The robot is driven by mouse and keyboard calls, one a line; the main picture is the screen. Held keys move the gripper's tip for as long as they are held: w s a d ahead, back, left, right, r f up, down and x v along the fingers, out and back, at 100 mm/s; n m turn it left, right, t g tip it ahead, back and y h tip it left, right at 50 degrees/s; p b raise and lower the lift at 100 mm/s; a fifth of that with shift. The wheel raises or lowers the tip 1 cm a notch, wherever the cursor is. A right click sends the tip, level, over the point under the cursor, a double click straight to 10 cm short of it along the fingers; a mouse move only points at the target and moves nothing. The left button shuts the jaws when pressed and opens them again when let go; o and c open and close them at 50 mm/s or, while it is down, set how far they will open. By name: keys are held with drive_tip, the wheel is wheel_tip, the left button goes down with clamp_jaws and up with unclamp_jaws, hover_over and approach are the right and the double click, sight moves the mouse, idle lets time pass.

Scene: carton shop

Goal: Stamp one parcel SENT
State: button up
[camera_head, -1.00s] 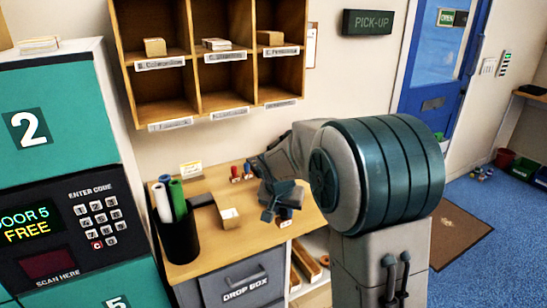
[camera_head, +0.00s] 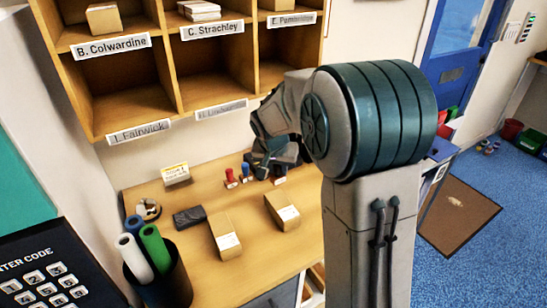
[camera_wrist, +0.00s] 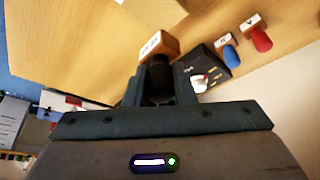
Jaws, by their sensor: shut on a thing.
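My gripper (camera_head: 278,162) is at the back of the wooden desk, to the right of the other stamps. In the wrist view my gripper (camera_wrist: 160,88) is shut on a stamp with a dark handle and a lettered wooden block (camera_wrist: 156,45). The lettering is too small to read. A red stamp (camera_head: 231,178) and a blue stamp (camera_head: 246,173) stand beside it; both also show in the wrist view, red (camera_wrist: 261,40) and blue (camera_wrist: 231,57). Two brown parcels with white labels lie on the desk, one left (camera_head: 225,236) and one right (camera_head: 282,211).
A dark flat pad (camera_head: 189,217) lies beside the left parcel. A black cup of rolls (camera_head: 165,285) stands at the front left. A small sign (camera_head: 176,174) and pigeonholes (camera_head: 185,85) are at the back. A dark box (camera_wrist: 208,68) sits close to my gripper.

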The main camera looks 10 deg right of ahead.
sight(277, 183)
drive_tip(key=shift+w+f, duration=0.1)
drive_tip(key=shift+f, duration=0.05)
drive_tip(key=shift+a+f+b, duration=0.15)
drive_tip(key=shift+f+b, duration=0.55)
drive_tip(key=shift+f, duration=0.2)
drive_tip(key=shift+f+b, duration=1.05)
drive_tip(key=shift+f, duration=0.85)
drive_tip(key=shift+f+b, duration=0.5)
drive_tip(key=shift+b, duration=0.05)
drive_tip(key=shift+s+f+b, duration=0.2)
drive_tip(key=shift+s+b, duration=0.1)
drive_tip(key=shift+b, duration=0.05)
idle(0.4)
drive_tip(key=shift+r, duration=0.1)
drive_tip(key=shift+w+r+p, duration=0.15)
drive_tip(key=shift+r+p, duration=1.85)
drive_tip(key=shift+r, duration=1.6)
